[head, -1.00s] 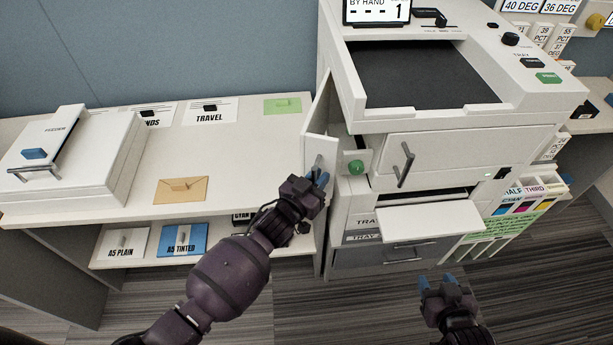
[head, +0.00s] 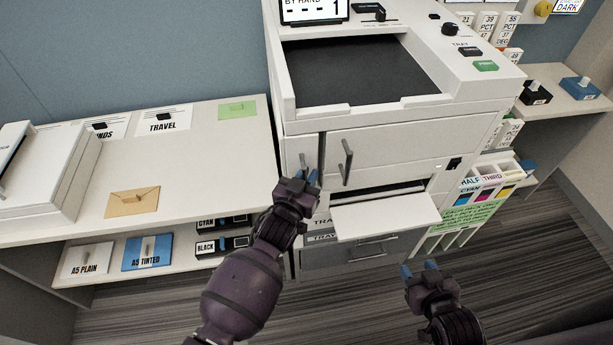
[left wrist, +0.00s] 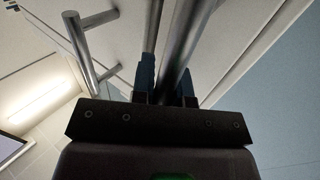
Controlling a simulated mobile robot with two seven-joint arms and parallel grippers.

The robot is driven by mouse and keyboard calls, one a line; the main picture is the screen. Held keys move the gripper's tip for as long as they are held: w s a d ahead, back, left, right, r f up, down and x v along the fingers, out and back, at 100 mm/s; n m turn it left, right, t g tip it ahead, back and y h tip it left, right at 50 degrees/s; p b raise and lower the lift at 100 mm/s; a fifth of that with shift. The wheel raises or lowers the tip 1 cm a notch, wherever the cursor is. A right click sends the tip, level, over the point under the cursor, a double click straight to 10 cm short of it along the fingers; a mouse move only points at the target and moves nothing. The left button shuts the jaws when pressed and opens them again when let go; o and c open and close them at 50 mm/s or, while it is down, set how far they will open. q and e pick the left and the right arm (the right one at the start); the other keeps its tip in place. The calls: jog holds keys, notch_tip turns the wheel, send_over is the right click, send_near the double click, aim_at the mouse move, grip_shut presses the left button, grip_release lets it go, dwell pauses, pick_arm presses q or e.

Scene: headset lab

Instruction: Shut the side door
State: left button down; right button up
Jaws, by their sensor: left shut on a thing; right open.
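The side door (head: 294,148) is a narrow white panel at the left front of the copier. It looks about flush with the front, with a dark line between it and the wider front door (head: 395,148). My left gripper (head: 306,178) is shut on the side door's metal handle (head: 303,162). In the left wrist view the handle bar (left wrist: 181,45) runs between the blue fingers (left wrist: 166,85). Whether the door is fully latched cannot be told. My right gripper (head: 419,271) is open and empty, low in front of the copier.
The front door's handle (head: 347,162) stands just right of my left gripper. An output tray (head: 385,215) sticks out below. A shelf unit (head: 200,160) with an envelope (head: 132,202) adjoins on the left. The floor in front is clear.

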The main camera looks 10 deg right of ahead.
pick_arm(q)
jog(key=shift+w+d+r, duration=0.15)
jog(key=shift+w+d, duration=0.05)
jog(key=shift+d, duration=0.05)
dwell(0.5)
jog(key=shift+a, duration=0.1)
